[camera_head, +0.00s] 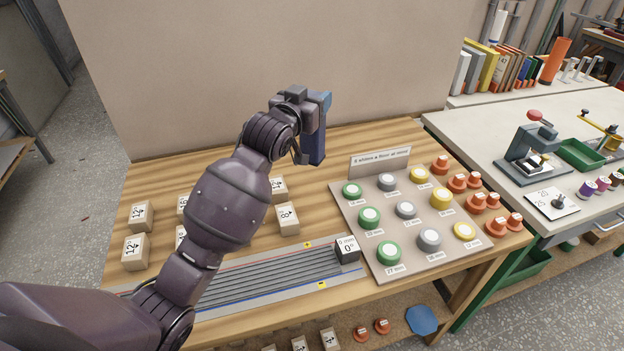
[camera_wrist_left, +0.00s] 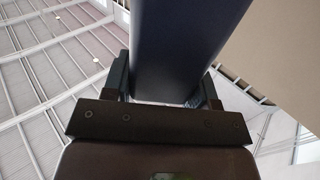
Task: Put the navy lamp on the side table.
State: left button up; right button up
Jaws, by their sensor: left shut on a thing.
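A navy block-shaped thing (camera_head: 314,142), which I take for the navy lamp, is upright or nearly so in the head view, above the back of the wooden table (camera_head: 350,135). My left gripper (camera_head: 304,118) is shut on it. In the left wrist view the navy thing (camera_wrist_left: 185,45) stands between the two fingers of the left gripper (camera_wrist_left: 165,88). Its underside looks clear of the tabletop, but I cannot tell the gap. Nothing in view is plainly marked as the side table. My right gripper is not in view.
Pale numbered blocks (camera_head: 288,218) stand on the table's left part. A grooved ramp (camera_head: 270,281) with a dark block (camera_head: 347,249) lies in front. A board of coloured round pieces (camera_head: 410,262) fills the right. A wall (camera_head: 250,70) stands behind; another bench (camera_head: 465,135) is at right.

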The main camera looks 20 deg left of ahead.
pick_arm(q)
notch_tip(320, 180, down, 19)
jog(key=shift+r, duration=0.2)
dwell(0.3)
jog(key=shift+s+f+b, duration=0.1)
jog(key=shift+b, duration=0.2)
jog(key=o, duration=1.3)
